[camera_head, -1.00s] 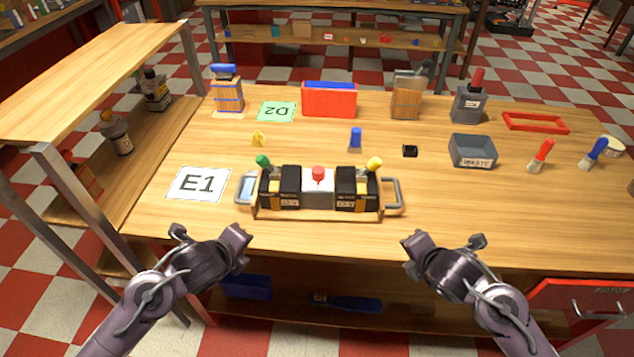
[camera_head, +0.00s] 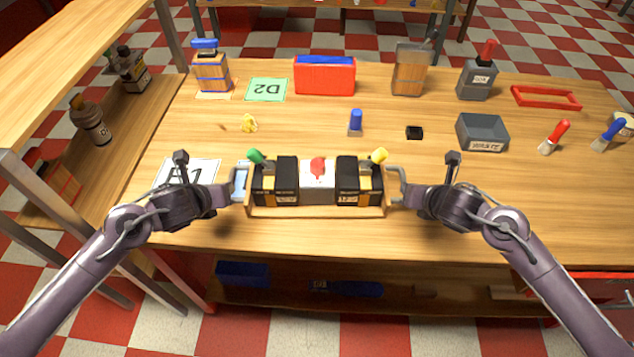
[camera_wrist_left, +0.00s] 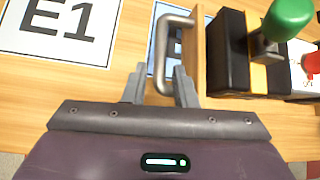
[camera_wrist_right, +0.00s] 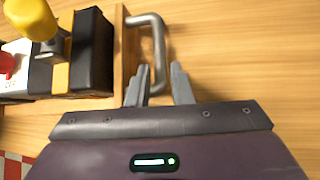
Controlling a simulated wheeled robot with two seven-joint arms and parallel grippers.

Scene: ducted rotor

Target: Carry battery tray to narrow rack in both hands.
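The battery tray (camera_head: 315,212) is a wooden tray with a grey handle at each end, resting on the workbench. It holds two black-and-yellow batteries with a green and a yellow knob, and a white block with a red knob between them. My left gripper (camera_head: 232,192) is at the left handle; in the left wrist view its open fingers (camera_wrist_left: 160,88) straddle that handle (camera_wrist_left: 162,45). My right gripper (camera_head: 403,192) is at the right handle; in the right wrist view its open fingers (camera_wrist_right: 160,85) straddle that handle (camera_wrist_right: 158,45). I cannot tell which furniture is the narrow rack.
A wooden shelf unit (camera_head: 90,50) with bottles stands left of the bench. The E1 card (camera_head: 190,172) is partly hidden by my left gripper. Behind the tray are a blue peg (camera_head: 355,122), a black piece (camera_head: 414,132), a grey waste bin (camera_head: 482,132) and a red box (camera_head: 325,76).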

